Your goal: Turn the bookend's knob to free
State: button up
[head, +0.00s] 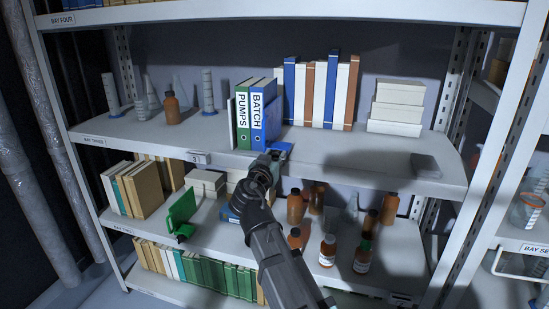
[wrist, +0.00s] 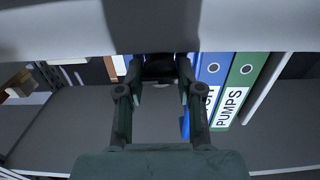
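A blue bookend (head: 278,148) stands on the upper shelf, against the blue BATCH binder (head: 257,115), with the green PUMPS binder (head: 242,115) on its left. My gripper (head: 268,159) is at the shelf's front edge, right at the bookend's front, and hides part of it. In the wrist view my gripper (wrist: 160,78) has its two fingers apart, one on each side of a dark shape (wrist: 160,68) that may be the knob. I cannot tell whether the fingers touch it. Bits of blue show beside both fingertips. The knob's setting cannot be read.
Several tall books (head: 318,92) and a stack of white boxes (head: 397,105) stand to the right on the same shelf. A green bookend (head: 181,214) and brown bottles (head: 295,206) are on the shelf below.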

jog(key=shift+n+b, duration=0.35)
jog(key=shift+n, duration=0.45)
jog(key=o, duration=1.2)
jog(key=shift+s, duration=0.1)
jog(key=v, duration=1.2)
